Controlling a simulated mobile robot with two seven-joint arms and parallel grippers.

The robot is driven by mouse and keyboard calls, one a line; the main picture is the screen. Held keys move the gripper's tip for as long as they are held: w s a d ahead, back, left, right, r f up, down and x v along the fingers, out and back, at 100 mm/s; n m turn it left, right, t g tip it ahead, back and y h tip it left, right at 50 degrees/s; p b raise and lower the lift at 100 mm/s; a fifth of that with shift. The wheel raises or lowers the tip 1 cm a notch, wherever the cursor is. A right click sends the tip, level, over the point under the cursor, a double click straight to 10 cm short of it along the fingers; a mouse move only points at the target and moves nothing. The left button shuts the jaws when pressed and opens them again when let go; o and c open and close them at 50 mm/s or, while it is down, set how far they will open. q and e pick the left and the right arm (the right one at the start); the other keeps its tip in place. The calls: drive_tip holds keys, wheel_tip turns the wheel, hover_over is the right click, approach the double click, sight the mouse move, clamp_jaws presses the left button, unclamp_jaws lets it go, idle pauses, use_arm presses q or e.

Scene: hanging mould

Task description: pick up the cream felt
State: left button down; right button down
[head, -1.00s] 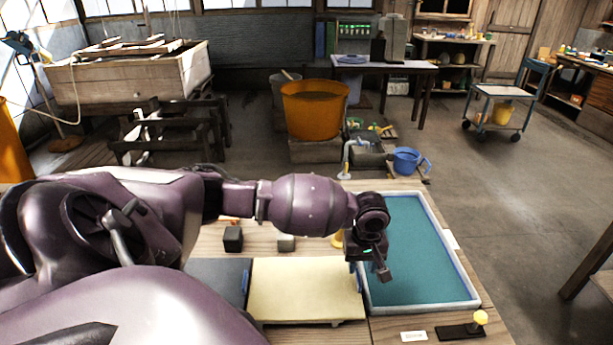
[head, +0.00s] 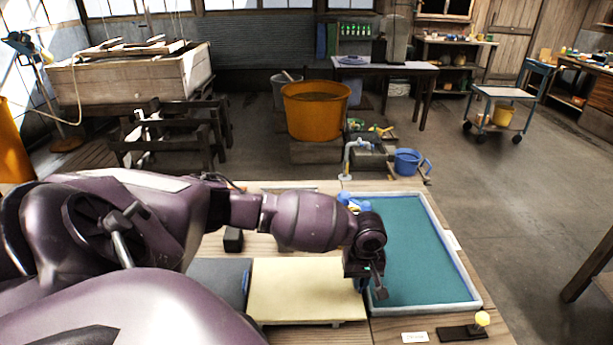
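The cream felt (head: 305,285) lies flat as a pale sheet on a low board on the wooden table, at the bottom middle of the head view. My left gripper (head: 374,288) points down by the felt's right edge, over the strip between it and the teal tray. A small blue piece at that edge is partly hidden behind the gripper. The fingers are small and dark, so I cannot tell their opening or whether they touch anything. My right gripper is not in view.
A pale-rimmed tray with a teal surface (head: 415,250) lies right of the felt. A dark grey sheet (head: 218,280) lies to its left. A dark block (head: 233,240) stands behind.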

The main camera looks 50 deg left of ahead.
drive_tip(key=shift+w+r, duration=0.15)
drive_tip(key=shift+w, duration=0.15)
use_arm(q)
drive_tip(key=shift+r, duration=0.1)
